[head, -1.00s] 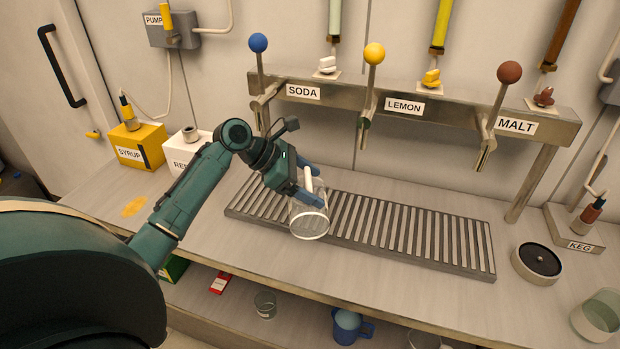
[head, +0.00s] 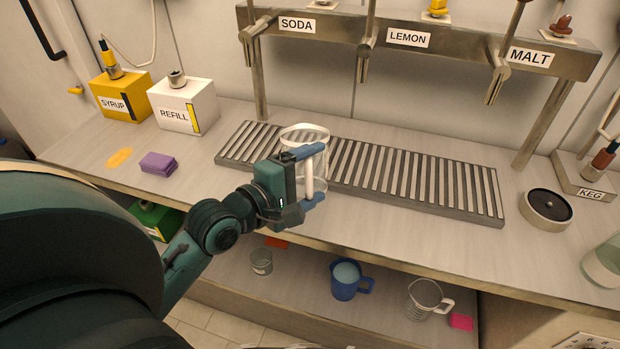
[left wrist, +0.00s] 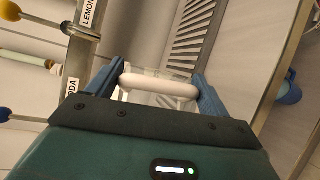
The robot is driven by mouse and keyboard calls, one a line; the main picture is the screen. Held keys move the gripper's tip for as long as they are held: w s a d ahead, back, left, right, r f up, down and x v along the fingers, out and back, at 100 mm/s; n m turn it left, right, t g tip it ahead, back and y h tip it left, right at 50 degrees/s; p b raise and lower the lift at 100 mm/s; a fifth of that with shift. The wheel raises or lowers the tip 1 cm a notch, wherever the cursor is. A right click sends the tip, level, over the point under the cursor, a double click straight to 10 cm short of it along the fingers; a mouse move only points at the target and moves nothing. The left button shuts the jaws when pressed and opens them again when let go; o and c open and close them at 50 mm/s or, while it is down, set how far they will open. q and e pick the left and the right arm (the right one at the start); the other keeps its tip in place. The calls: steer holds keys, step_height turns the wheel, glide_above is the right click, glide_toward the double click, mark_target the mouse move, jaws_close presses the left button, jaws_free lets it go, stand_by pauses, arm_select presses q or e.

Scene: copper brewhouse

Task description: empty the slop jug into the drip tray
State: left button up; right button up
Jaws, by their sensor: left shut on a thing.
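The slop jug (head: 304,134) is clear with a white handle, and it is roughly upright with its rim at the top. It is in front of and partly over the left end of the slatted metal drip tray (head: 420,182). I see no liquid in it. My left gripper (head: 312,176) is shut on the jug's handle. The left wrist view shows the white handle (left wrist: 160,83) between the blue fingers, with the clear jug behind it. Whether the jug touches the tray, I cannot tell. My right gripper is out of view.
Taps labelled SODA, LEMON and MALT hang from a metal rail (head: 450,45) above the tray. A round black-topped disc (head: 547,207) is right. A blue mug (head: 346,281) is below.

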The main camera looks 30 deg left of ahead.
arm_select(q)
step_height(320, 180, down, 3)
steer(key=m+t+b, duration=0.1)
steer(key=b, duration=0.3)
steer(key=shift+f+m+t+b, duration=0.1)
steer(key=shift+m+t+b, duration=0.3)
steer(key=shift+r, duration=0.35)
steer(key=shift+s+d+r+p, duration=0.25)
steer(key=shift+r+p, duration=0.1)
steer(key=shift+p, duration=0.2)
steer(key=s+d+r+p, duration=0.3)
steer(key=s+p, duration=0.1)
steer(key=shift+s+r+p, duration=0.15)
steer(key=shift+s+p, duration=0.05)
steer(key=shift+p, duration=0.1)
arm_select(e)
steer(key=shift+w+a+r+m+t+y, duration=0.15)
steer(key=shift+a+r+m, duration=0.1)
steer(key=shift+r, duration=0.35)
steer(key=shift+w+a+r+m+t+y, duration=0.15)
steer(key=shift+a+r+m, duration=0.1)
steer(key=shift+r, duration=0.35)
arm_select(q)
steer(key=shift+w, duration=0.1)
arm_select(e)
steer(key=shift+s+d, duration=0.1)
